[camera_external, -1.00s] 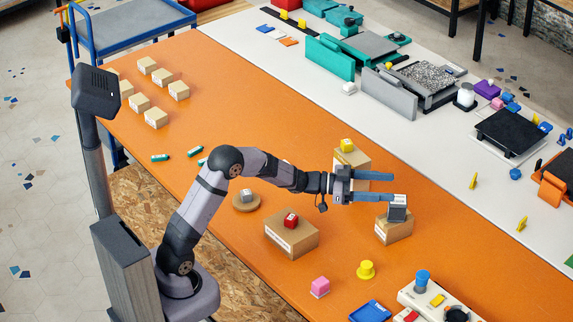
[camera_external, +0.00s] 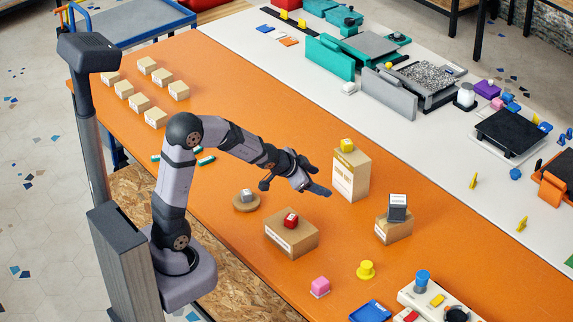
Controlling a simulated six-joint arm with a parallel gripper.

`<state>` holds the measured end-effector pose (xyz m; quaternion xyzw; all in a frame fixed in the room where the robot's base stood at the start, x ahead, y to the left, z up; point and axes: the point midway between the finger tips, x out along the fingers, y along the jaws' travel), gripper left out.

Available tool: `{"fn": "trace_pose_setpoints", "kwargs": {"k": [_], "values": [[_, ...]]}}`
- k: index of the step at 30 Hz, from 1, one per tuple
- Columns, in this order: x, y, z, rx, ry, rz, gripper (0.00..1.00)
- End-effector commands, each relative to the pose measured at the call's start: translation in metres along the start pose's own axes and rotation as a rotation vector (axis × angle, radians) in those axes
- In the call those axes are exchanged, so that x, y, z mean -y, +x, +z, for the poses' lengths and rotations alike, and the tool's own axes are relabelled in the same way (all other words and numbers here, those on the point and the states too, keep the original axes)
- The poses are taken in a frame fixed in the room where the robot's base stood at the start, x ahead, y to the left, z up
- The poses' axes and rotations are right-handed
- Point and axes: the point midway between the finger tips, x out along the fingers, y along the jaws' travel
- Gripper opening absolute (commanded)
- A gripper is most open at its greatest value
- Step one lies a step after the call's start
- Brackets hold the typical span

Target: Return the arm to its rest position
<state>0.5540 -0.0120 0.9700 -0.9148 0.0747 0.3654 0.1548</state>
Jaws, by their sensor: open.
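My gripper (camera_external: 316,179) is open and empty, held above the orange table (camera_external: 225,92). In the picture it is left of a tall cardboard box (camera_external: 350,175) with a yellow cube (camera_external: 347,145) on top. My arm is bent at the elbow and reaches to the right from its base. A grey block (camera_external: 397,207) sits on a small cardboard box (camera_external: 393,229), apart from the gripper.
A red cube (camera_external: 291,220) sits on a low cardboard box (camera_external: 291,239). Pink (camera_external: 320,286) and yellow (camera_external: 366,270) pieces stand nearer the front. Printers line the white strip (camera_external: 440,155) behind.

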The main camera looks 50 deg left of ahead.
Motion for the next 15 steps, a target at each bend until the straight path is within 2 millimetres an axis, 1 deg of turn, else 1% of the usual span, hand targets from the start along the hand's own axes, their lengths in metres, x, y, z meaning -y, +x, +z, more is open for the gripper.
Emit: {"fn": "trace_pose_setpoints", "kwargs": {"k": [1,4,6,8,9,12,15], "values": [[0.003,-0.027,0.016,0.093,0.001,-0.007,0.62],[-0.002,-0.066,0.062,0.276,0.003,0.005,0.62],[-0.009,-0.092,0.092,0.392,-0.004,0.028,0.62],[-0.018,-0.11,0.117,0.48,-0.035,0.05,0.62],[-0.024,-0.121,0.133,0.535,-0.067,0.063,0.62],[-0.039,-0.142,0.166,0.649,-0.169,0.088,0.62],[-0.053,-0.159,0.187,0.731,-0.258,0.104,0.62]]}}
